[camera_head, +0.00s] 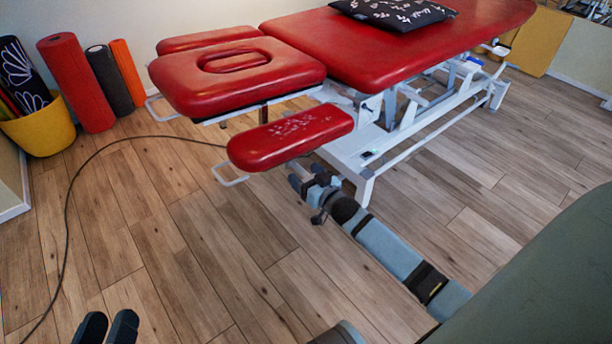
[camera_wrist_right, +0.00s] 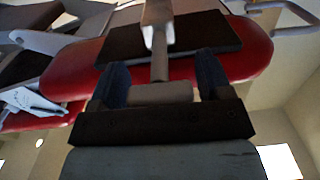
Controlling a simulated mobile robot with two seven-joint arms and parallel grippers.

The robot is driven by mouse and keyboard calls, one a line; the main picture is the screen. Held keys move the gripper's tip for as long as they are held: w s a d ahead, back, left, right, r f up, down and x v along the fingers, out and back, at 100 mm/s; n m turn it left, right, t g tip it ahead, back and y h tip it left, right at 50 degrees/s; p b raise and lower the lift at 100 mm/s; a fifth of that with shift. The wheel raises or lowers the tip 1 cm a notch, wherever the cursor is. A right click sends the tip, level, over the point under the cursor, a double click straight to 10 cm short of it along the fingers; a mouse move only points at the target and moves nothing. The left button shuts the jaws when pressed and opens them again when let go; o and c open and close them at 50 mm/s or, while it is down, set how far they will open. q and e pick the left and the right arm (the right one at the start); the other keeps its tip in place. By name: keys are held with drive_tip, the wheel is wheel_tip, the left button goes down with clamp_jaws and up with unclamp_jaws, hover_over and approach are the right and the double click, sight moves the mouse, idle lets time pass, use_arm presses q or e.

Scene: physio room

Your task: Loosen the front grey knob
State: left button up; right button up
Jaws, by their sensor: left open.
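The grey knob (camera_wrist_right: 160,93) shows in the right wrist view, at the lower end of a metal stem under a red pad. My right gripper (camera_wrist_right: 162,80) has one finger on each side of it. In the head view my right gripper (camera_head: 308,180) is just below the red armrest pad (camera_head: 290,137) of the treatment table, and the knob is hidden there. My left gripper (camera_head: 107,328) is open and empty at the bottom left, over the floor.
The red table (camera_head: 400,45) stands on a white frame (camera_head: 365,160), with a dark patterned pillow (camera_head: 395,12) on top. A black cable (camera_head: 68,215) crosses the floor at the left. Rolled mats (camera_head: 75,80) and a yellow basket (camera_head: 42,128) stand by the wall. The front floor is clear.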

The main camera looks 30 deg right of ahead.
drive_tip(key=c, duration=0.6)
